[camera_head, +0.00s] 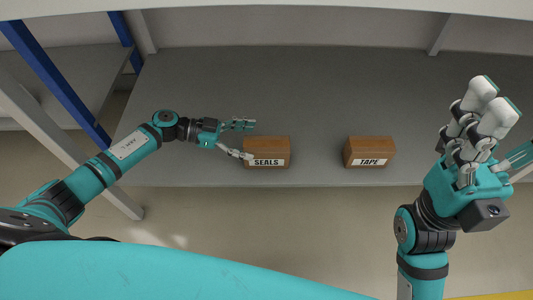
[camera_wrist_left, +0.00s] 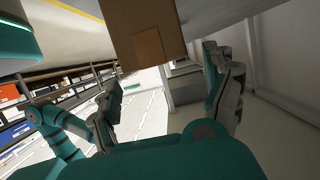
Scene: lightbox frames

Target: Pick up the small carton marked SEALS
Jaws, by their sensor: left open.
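The small brown carton marked SEALS (camera_head: 267,147) stands on the grey shelf near its front edge, its white label facing me. My left gripper (camera_head: 250,139) is open at the carton's left side, one finger behind its left end and the other in front, near the label. In the left wrist view a brown carton (camera_wrist_left: 122,32) shows ahead, between the spread fingers of the left gripper (camera_wrist_left: 167,88). Whether any finger touches it, I cannot tell. My right gripper (camera_head: 490,115) is raised at the right, away from the carton; its opening is unclear.
A similar carton marked TAPE (camera_head: 369,153) stands farther right on the shelf (camera_head: 320,90), with a clear gap between the two. The shelf behind both cartons is bare. A blue upright (camera_head: 60,78) and a grey post (camera_head: 45,120) stand at the left.

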